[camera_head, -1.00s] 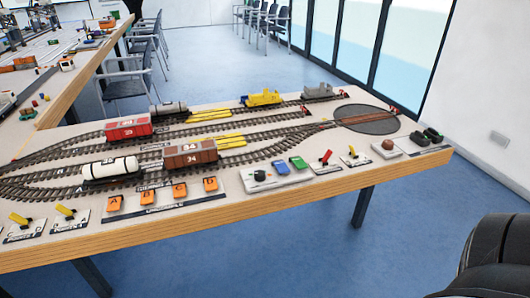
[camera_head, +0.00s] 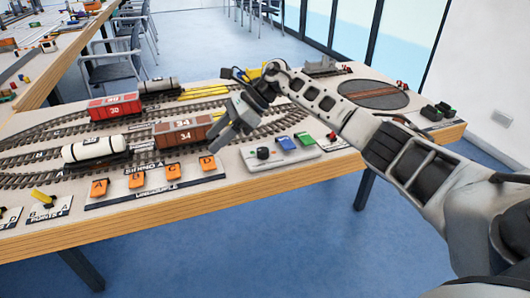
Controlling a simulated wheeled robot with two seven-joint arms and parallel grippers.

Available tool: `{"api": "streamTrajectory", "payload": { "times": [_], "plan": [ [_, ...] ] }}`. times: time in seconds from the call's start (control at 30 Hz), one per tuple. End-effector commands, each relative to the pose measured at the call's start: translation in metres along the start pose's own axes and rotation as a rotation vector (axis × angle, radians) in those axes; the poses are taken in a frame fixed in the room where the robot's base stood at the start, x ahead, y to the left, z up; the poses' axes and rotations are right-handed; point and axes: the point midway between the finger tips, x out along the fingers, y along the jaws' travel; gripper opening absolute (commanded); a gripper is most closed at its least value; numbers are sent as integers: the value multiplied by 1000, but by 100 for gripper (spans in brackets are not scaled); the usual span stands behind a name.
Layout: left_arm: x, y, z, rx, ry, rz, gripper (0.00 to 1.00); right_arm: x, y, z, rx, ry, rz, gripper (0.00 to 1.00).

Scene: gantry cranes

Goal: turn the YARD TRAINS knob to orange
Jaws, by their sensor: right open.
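A round black knob (camera_head: 263,153) sits on a light grey panel (camera_head: 292,157) near the table's front edge. A blue button (camera_head: 285,143) and a green button (camera_head: 305,139) are beside it. I cannot read the words YARD TRAINS or the knob's setting, and see no orange mark by it. My right gripper (camera_head: 222,127) is open and empty, above the track just behind and left of the knob, apart from it. My left gripper is out of view.
A brown wagon (camera_head: 184,134), white tank wagon (camera_head: 97,149) and red wagon (camera_head: 115,106) stand on the tracks near my right gripper. Several orange switches (camera_head: 153,179) lie left of the panel. A turntable (camera_head: 375,95) is at the right. My right arm hides part of the table.

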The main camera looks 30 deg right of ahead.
Motion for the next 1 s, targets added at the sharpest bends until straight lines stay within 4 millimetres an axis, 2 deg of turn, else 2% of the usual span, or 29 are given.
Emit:
{"api": "streamTrajectory", "payload": {
  "times": [0.03, 0.1, 0.2, 0.3, 0.37, 0.47, 0.57, 1.0],
  "plan": [
    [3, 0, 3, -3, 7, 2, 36, -40, -16, -12, -58, 116, -35, 51],
    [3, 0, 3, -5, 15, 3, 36, -87, -25, -26, -106, 253, -49, 51],
    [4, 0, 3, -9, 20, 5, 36, -142, -27, -40, -127, 388, -52, 51],
    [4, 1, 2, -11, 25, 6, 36, -176, -24, -48, -126, 462, -45, 51],
    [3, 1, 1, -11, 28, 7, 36, -185, -22, -52, -123, 484, -40, 51],
    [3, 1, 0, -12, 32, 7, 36, -185, -21, -56, -123, 498, -35, 51],
    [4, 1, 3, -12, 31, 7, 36, -172, -21, -63, -123, 498, -33, 51],
    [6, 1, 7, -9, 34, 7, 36, -89, -27, -106, -123, 494, -33, 51]
  ]
}}
